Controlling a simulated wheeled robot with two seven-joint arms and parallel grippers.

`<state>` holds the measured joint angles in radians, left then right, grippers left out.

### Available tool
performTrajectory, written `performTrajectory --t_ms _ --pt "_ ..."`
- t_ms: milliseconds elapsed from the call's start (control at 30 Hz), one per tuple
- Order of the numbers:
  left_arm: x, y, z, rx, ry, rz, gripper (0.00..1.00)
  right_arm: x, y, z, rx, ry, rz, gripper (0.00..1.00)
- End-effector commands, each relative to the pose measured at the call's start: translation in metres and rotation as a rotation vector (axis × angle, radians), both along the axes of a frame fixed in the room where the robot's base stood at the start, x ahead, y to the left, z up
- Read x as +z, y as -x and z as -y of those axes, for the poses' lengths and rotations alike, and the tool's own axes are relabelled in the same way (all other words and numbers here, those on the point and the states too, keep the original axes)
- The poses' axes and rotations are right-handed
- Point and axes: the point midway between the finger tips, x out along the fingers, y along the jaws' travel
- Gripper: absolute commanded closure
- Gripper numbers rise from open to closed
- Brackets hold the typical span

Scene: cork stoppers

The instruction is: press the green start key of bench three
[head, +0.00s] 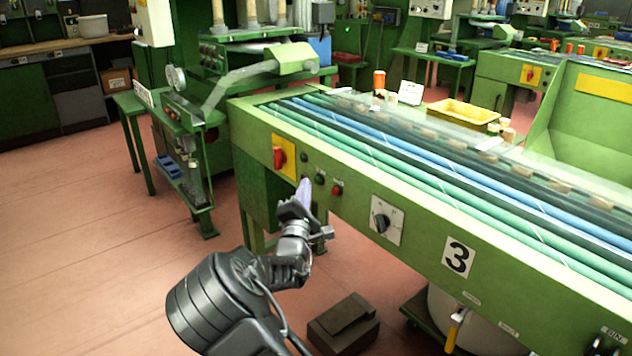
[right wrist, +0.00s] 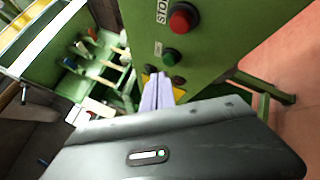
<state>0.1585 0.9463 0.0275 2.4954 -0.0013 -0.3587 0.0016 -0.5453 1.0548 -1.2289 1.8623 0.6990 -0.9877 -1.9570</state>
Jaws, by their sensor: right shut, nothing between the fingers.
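The bench marked 3 (head: 458,257) is a green conveyor bench. On its front panel sit a green key (head: 319,179) and a red key (head: 337,191). In the right wrist view the green key (right wrist: 173,55) is uncovered, beside the red key (right wrist: 183,18) labelled STOP. My right gripper (head: 305,184) is in front of the panel, just left of the green key, its pale lavender fingers shut and empty. In the right wrist view its fingertips (right wrist: 157,78) lie below and left of the green key, beside a dark key; contact cannot be told. My left gripper is not in view.
A red rotary switch on a yellow plate (head: 279,155) is left of the keys. A black rotary knob on a pale plate (head: 386,220) is right of them. A dark box (head: 343,324) stands on the floor below. Open floor lies to the left.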

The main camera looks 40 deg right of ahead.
Motion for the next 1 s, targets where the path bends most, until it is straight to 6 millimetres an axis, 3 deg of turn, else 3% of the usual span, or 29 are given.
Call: performTrajectory --t_ms 1000 --pt "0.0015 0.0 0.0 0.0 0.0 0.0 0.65 0.0002 0.0004 0.0087 0.0 0.0 0.0 1.0"
